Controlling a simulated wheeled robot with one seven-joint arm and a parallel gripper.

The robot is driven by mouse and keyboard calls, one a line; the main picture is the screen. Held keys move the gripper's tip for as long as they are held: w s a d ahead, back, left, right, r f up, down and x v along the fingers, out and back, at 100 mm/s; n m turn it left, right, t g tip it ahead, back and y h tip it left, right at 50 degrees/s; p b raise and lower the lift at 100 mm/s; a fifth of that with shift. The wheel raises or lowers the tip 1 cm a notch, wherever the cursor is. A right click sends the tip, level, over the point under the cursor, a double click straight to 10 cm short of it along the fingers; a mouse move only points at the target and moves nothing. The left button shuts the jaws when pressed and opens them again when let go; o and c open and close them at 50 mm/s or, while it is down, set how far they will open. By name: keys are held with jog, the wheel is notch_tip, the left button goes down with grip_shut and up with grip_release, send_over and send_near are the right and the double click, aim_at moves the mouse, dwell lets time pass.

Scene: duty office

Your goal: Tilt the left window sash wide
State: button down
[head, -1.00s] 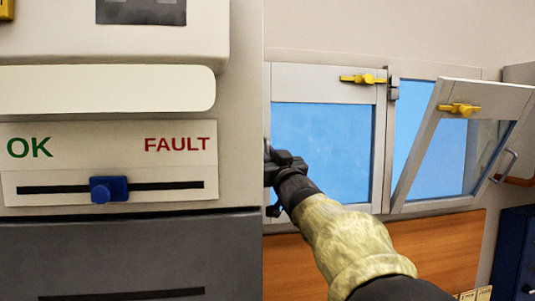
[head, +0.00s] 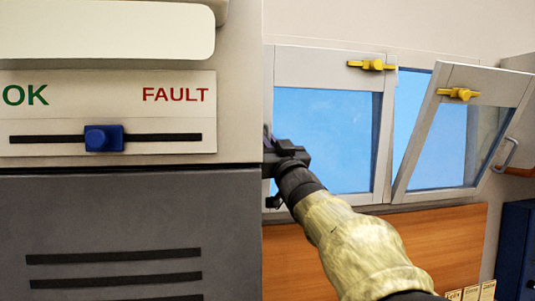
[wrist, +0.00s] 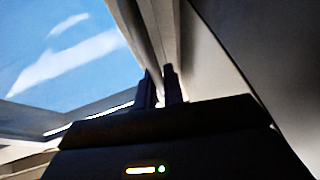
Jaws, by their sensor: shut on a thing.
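The left window sash (head: 380,150) has a pale frame, blue glass and a yellow latch (head: 372,65) on its top rail. It leans a little into the room at the top. My gripper (wrist: 160,88) is shut at the sash's left side; in the head view the grey cabinet hides its fingertips. In the wrist view the fingers point up along a pale frame part, with the blue pane (wrist: 65,50) to the left. Exactly which part of the sash is between them is too dark to tell.
A grey cabinet (head: 130,230) with an OK/FAULT slider (head: 103,138) stands close on the left. A wooden panel (head: 430,240) is below the window; a dark blue cabinet (head: 515,250) stands right.

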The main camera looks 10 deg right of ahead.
jog(key=s+f+t+b, duration=0.1)
jog(key=b, duration=0.3)
jog(key=s+f+n+y+b, duration=0.1)
jog(key=s+b, duration=0.1)
jog(key=b, duration=0.1)
jog(key=s+f+t+b, duration=0.1)
jog(key=b, duration=0.3)
jog(key=shift+s+f+t+b, duration=0.15)
jog(key=shift+s+t+b, duration=0.15)
jog(key=shift+s, duration=0.05)
jog(key=shift+y, duration=0.3)
jog(key=c, duration=1.6)
grip_release()
jog(key=shift+o, duration=0.4)
jog(key=shift+s+n, duration=0.1)
jog(key=shift+n, duration=0.2)
jog(key=b+v, duration=0.9)
jog(key=v, duration=0.8)
jog(key=shift+f, duration=0.2)
